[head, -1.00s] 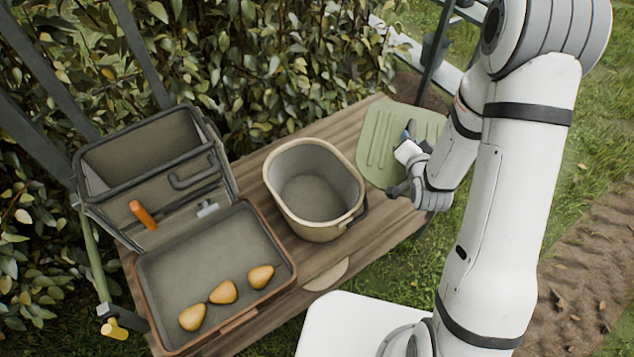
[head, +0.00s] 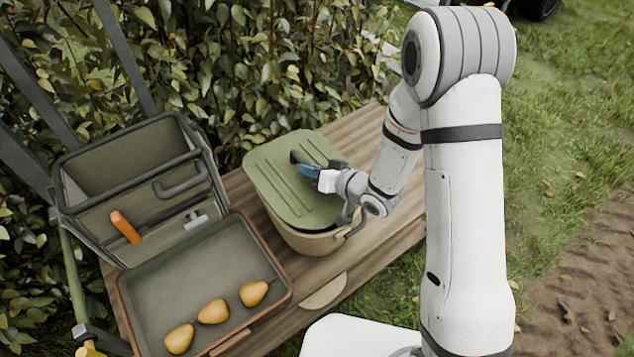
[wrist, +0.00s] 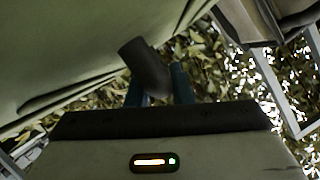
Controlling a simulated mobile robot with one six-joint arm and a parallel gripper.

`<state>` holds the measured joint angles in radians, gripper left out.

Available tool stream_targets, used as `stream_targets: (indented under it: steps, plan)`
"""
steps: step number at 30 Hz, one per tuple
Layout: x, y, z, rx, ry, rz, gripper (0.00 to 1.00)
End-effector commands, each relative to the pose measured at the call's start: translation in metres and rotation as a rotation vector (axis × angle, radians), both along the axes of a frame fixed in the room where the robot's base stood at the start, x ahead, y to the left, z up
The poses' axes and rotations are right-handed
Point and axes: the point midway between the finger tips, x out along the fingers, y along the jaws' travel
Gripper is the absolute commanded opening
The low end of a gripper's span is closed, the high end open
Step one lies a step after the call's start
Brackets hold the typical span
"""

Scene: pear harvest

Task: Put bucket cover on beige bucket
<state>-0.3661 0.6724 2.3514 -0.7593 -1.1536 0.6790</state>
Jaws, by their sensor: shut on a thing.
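The green bucket cover (head: 285,190) is over the beige bucket (head: 308,243) in the head view. It looks shifted toward the upper left, with the bucket's lower right side showing below it. I cannot tell whether the cover touches the rim. My gripper (head: 308,168) is shut on the dark handle of the cover, at its right part. In the wrist view the dark handle (wrist: 146,68) is between the blue fingertips, and the cover's pale surface (wrist: 60,50) fills the upper left. The bucket's opening is hidden under the cover.
An open toolbox (head: 282,262) with several pears in its tray stands left of the bucket. Its raised lid section holds an orange-handled tool (head: 125,227). The wooden table (head: 365,140) is bare to the right. A leafy hedge (head: 290,60) is behind.

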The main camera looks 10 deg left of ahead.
Motion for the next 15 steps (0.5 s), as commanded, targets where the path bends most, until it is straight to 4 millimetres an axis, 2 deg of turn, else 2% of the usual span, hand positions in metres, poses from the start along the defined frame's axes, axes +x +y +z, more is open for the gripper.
stream_targets:
  steps: [10,15]
  plan:
    - [0.0,0.0,-0.036,0.001,0.001,-0.002,0.0]
    - [0.0,0.0,-0.044,0.002,-0.002,-0.002,0.0]
